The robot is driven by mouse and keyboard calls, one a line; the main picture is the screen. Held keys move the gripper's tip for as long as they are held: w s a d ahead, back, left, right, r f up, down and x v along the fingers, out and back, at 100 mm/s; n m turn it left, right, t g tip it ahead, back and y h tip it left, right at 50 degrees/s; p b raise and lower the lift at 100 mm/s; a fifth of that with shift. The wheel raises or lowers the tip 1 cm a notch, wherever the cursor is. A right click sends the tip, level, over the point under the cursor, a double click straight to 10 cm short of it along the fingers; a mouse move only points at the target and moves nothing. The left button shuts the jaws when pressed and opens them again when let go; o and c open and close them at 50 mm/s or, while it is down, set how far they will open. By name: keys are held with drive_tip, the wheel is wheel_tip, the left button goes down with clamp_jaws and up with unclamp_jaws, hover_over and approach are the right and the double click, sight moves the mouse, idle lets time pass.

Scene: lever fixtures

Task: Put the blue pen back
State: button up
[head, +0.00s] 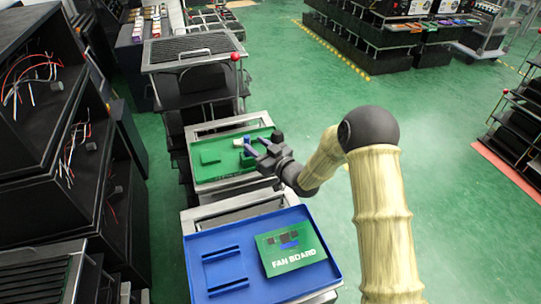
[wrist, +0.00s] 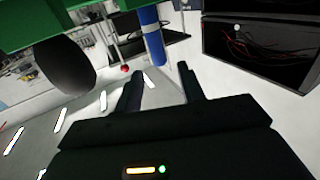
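The blue pen (wrist: 153,44) shows in the wrist view as a blue cylinder with a white band, just beyond my fingertips and between them in the picture. In the head view a small blue piece (head: 248,146), probably the pen, is by my gripper (head: 261,150), above the green tray (head: 215,174). In the wrist view my gripper (wrist: 160,64) has its two dark fingers apart, with a gap between them. I see no finger touching the pen, and its far end is cut off by the frame.
Nearer is a blue tray (head: 195,276) with dark blue slotted holders (head: 223,268) and a green board (head: 292,262) marked FAN BOARD. Black shelves with loose wires (head: 32,80) stand at left. A cart with a red knob (head: 235,56) is behind. Green floor is open at right.

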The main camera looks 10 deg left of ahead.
drive_tip(key=v, duration=0.6)
drive_tip(key=shift+d, duration=0.35)
drive_tip(key=shift+s, duration=0.15)
drive_tip(key=s+d+r+m+g+h, duration=0.1)
drive_tip(key=s+d+m+h, duration=0.15)
drive_tip(key=d+h, duration=0.55)
drive_tip(key=s+d+r+m+g+h, duration=0.1)
drive_tip(key=s+d+m+h, duration=0.2)
drive_tip(key=d, duration=0.9)
drive_tip(key=s+d+m+g+h, duration=0.2)
drive_tip(key=s+d+g, duration=0.1)
drive_tip(key=s, duration=0.5)
drive_tip(key=s+d+r+m+g+h, duration=0.1)
drive_tip(key=s+d+m+g, duration=0.1)
drive_tip(key=s+d, duration=0.4)
drive_tip(key=s+m, duration=0.1)
drive_tip(key=s, duration=0.2)
drive_tip(key=shift+d+r+g+h, duration=0.2)
drive_tip(key=shift+r+g+h, duration=0.1)
drive_tip(key=shift+g+h, duration=0.1)
